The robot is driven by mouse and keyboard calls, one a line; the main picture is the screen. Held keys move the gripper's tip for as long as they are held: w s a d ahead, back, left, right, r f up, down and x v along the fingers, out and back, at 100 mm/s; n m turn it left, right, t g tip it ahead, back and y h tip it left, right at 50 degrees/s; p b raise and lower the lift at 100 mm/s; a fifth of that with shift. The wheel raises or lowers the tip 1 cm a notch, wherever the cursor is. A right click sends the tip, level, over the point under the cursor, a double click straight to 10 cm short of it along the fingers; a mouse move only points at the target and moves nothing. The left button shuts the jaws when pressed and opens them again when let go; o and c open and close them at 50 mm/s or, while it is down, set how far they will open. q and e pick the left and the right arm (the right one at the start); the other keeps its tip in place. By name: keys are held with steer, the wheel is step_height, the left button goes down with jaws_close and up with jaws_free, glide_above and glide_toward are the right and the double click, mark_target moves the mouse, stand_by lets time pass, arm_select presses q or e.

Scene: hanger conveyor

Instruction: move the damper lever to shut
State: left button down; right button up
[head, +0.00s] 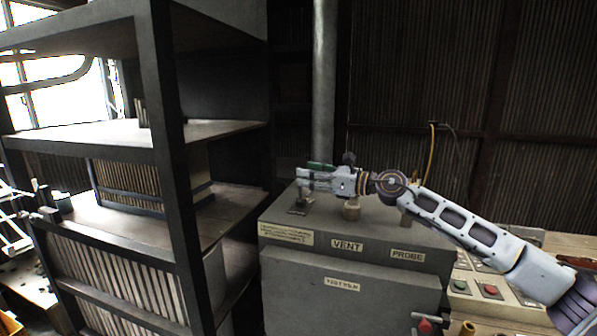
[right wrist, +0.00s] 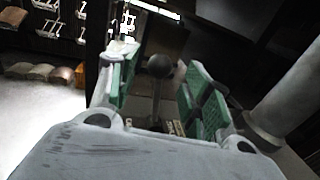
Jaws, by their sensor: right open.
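The damper lever (right wrist: 160,68) has a dark ball knob on a thin stem and looks roughly upright in the right wrist view. Its lower part shows in the head view (head: 304,199) on the top left of the grey cabinet marked VENT. My right gripper (head: 308,176) is over the lever's place, open, pointing left. In the right wrist view the knob stands between its two green-padded fingers (right wrist: 155,92), with a gap on both sides. Labels by the lever's base are too small to read. My left gripper is not in view.
The grey cabinet (head: 350,285) carries VENT and PROBE labels and small blocks on top. A dark shelf rack (head: 180,170) stands close on the left. A vertical pipe (head: 323,90) rises behind. A button panel (head: 490,290) is at the right.

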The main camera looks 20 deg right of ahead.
steer(key=shift+x, duration=1.25)
steer(key=shift+w+a+p, duration=0.4)
steer(key=shift+w+a, duration=0.05)
steer(key=shift+c, duration=0.6)
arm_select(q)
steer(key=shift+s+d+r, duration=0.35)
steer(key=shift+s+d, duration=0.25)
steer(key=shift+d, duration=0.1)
arm_select(e)
jaws_close()
